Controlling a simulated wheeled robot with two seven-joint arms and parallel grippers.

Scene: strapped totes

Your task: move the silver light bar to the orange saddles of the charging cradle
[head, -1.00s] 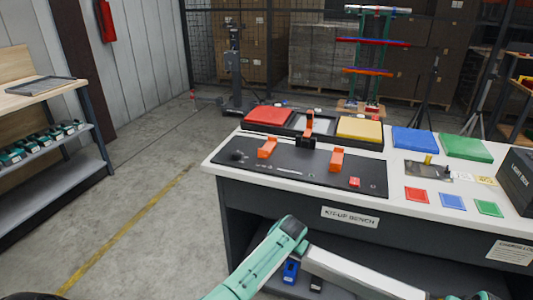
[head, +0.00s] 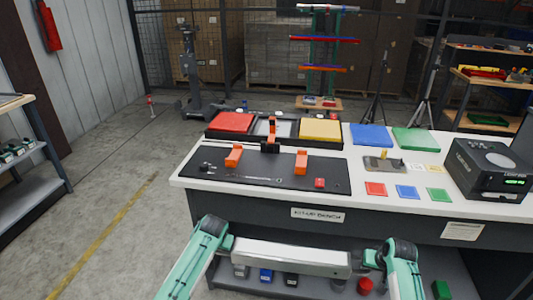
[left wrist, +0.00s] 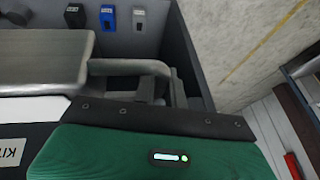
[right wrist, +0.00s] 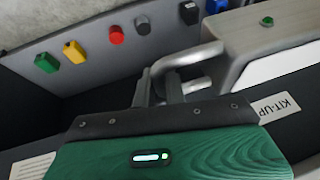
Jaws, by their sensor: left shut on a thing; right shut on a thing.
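The silver light bar (head: 290,256) hangs roughly level in front of the bench, below its top. My left gripper (left wrist: 165,88) is shut on the bar's handle at the left end. My right gripper (right wrist: 162,88) is shut on the handle at the right end. The charging cradle (head: 265,178) is a dark plate on the bench top. Its left orange saddle (head: 233,155) and right orange saddle (head: 301,161) stand apart and empty. The bar is nearer to me than the saddles and apart from them.
The white bench top (head: 365,206) has a front edge between bar and cradle. An orange-and-black upright part (head: 270,135) stands behind the saddles. A red button (head: 319,183) is on the plate. A dark box (head: 490,170) stands at right. Several coloured items sit on the lower shelf.

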